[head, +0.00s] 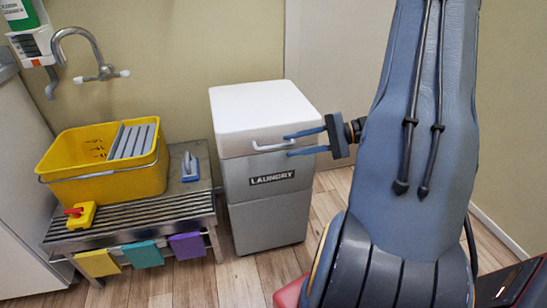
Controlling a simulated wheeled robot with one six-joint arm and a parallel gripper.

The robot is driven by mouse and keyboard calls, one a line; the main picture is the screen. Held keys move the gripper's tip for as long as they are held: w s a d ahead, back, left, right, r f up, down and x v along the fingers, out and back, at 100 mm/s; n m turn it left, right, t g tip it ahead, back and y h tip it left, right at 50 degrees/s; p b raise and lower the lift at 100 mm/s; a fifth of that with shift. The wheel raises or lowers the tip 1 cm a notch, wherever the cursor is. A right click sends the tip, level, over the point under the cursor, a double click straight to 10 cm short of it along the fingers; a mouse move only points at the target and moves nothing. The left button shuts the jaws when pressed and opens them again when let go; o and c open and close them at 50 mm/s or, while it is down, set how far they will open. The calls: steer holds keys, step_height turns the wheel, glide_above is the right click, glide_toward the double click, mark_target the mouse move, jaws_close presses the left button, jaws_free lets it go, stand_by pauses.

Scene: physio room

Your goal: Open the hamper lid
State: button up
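The laundry hamper (268,205) is a grey bin with a dark LAUNDRY label, standing on the floor in the middle of the head view. Its white lid (262,105) lies flat and closed on top. A pale bar handle (272,146) runs along the lid's front edge. My gripper (288,145) comes in from the right with its two blue fingers apart, one above and one below the handle's right end. I cannot tell whether the fingers touch the handle.
Left of the hamper, a slatted metal bench (130,220) carries a yellow bucket (105,180), a blue-grey brush (190,166) and a yellow block (80,215). Coloured cloths (142,254) hang from its front. A tap (100,72) is on the wall above. Wood floor in front is clear.

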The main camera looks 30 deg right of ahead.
mark_target(282, 146)
steer(key=shift+w+d+f+m+t, duration=0.2)
steer(key=shift+d+t, duration=0.1)
steer(key=shift+d, duration=0.15)
steer(key=shift+w+d+f+m+t, duration=0.15)
steer(key=shift+d+t, duration=0.15)
steer(key=shift+d, duration=0.15)
steer(key=x, duration=0.7)
steer(key=shift+a+b, duration=0.15)
steer(key=shift+b, duration=0.2)
steer(key=shift+c, duration=0.4)
steer(key=shift+f, duration=0.1)
jaws_close()
